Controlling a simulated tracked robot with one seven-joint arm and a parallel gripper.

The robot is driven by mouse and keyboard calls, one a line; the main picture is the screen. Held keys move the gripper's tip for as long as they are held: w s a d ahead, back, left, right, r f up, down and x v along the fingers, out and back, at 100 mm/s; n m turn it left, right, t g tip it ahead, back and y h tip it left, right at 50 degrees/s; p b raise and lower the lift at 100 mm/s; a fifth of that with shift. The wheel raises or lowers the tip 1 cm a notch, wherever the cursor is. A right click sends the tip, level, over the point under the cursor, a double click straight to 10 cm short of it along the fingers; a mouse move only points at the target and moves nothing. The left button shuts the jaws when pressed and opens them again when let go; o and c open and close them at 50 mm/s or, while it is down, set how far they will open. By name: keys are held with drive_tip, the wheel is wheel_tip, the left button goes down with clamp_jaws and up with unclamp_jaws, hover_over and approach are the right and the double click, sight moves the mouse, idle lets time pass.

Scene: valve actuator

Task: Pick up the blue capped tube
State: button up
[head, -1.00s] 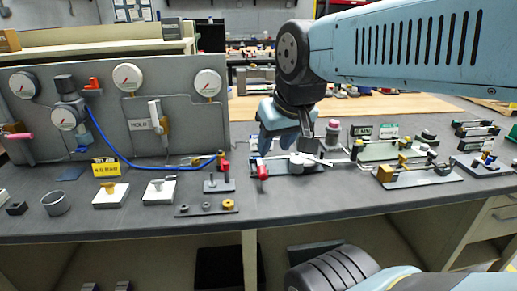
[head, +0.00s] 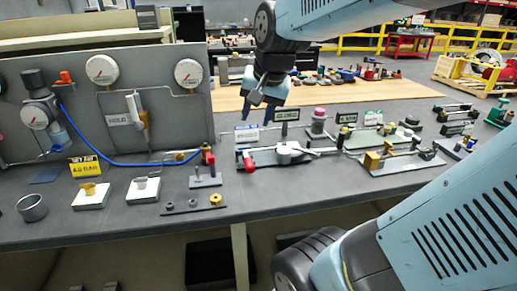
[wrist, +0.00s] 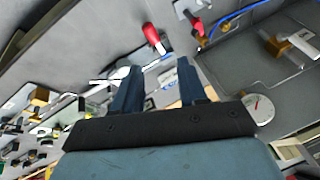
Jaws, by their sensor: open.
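I cannot make out a blue capped tube for certain in either view. My gripper (head: 262,100) hangs above the middle of the bench, behind the red-handled fixture (head: 285,155). In the wrist view its two dark blue fingers (wrist: 157,88) are apart with nothing held between them. A small blue and white label (wrist: 168,76) shows beyond the fingers; a similar label (head: 247,133) stands below the gripper in the head view. Small blue items (head: 347,75) on the far wooden bench are too small to identify.
A grey gauge panel (head: 160,100) with a blue hose (head: 110,157) stands at the left. White blocks (head: 145,190), a metal cup (head: 32,207) and a washer plate (head: 193,204) lie in front. Several small fixtures (head: 400,165) crowd the right.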

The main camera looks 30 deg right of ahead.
drive_tip(key=w+d+f+m, duration=0.3)
drive_tip(key=w+d+m, duration=0.2)
drive_tip(key=w+m, duration=0.15)
drive_tip(key=m+g+h, duration=0.1)
drive_tip(key=m+g, duration=0.1)
drive_tip(key=m, duration=0.6)
approach(265, 149)
drive_tip(key=shift+w+a+x, duration=0.1)
drive_tip(key=shift+x, duration=1.85)
drive_tip(key=shift+w+a+x, duration=0.1)
drive_tip(key=shift+w+x, duration=0.05)
drive_tip(key=shift+x, duration=1.75)
clamp_jaws()
